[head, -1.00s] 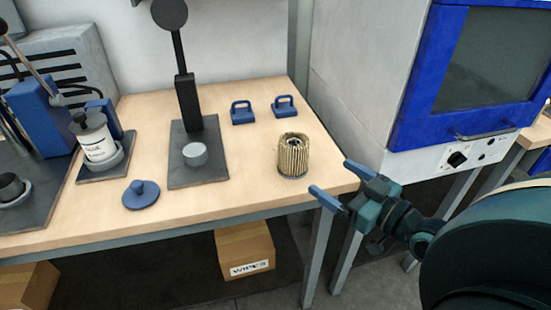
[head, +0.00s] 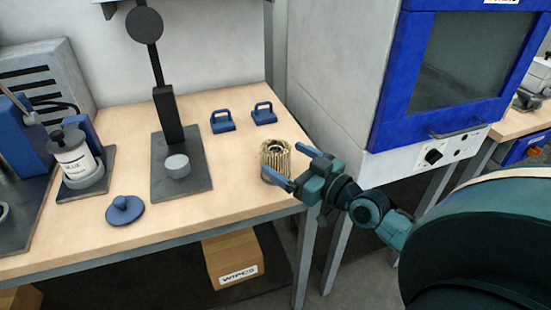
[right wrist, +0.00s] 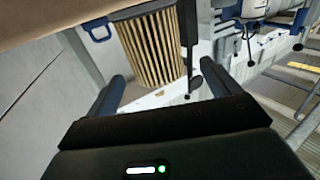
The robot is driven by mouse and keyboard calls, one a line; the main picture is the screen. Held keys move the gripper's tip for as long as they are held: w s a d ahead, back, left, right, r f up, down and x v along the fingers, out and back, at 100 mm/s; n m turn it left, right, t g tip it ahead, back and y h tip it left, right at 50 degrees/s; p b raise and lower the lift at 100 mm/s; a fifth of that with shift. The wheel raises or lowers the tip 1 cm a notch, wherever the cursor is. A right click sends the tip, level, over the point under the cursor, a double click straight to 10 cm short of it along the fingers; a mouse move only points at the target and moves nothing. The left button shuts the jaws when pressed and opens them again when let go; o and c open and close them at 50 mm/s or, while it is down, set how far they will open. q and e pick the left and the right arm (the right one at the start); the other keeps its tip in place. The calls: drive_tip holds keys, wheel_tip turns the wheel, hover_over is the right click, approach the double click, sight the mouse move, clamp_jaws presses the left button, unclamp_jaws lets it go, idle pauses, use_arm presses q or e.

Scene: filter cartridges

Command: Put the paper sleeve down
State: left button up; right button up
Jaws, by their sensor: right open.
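The paper sleeve (head: 273,155) is a tan pleated cylinder with an open top. It stands upright on the wooden table near its right front corner. My right gripper (head: 288,166) is open beside it, at its right side, with one finger across the sleeve's lower front in the head view and the other behind at the right. In the right wrist view the sleeve (right wrist: 152,48) appears ahead of and between the spread fingers; I cannot tell whether they touch it. My left gripper is not in view.
A black stand (head: 168,120) with a grey base plate is left of the sleeve. Two blue handled blocks (head: 222,122) lie behind it. A blue knobbed lid (head: 124,210) and a labelled jar (head: 74,160) are farther left. A grey cabinet with a blue door (head: 385,100) stands at right.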

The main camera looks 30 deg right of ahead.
sight(274, 154)
drive_tip(key=x, duration=0.2)
drive_tip(key=f+x, duration=0.1)
drive_tip(key=x, duration=0.2)
drive_tip(key=shift+w+d, duration=0.1)
drive_tip(key=shift+d, duration=0.1)
drive_tip(key=shift+f, duration=0.1)
drive_tip(key=c, duration=1.1)
drive_tip(key=shift+c, duration=0.2)
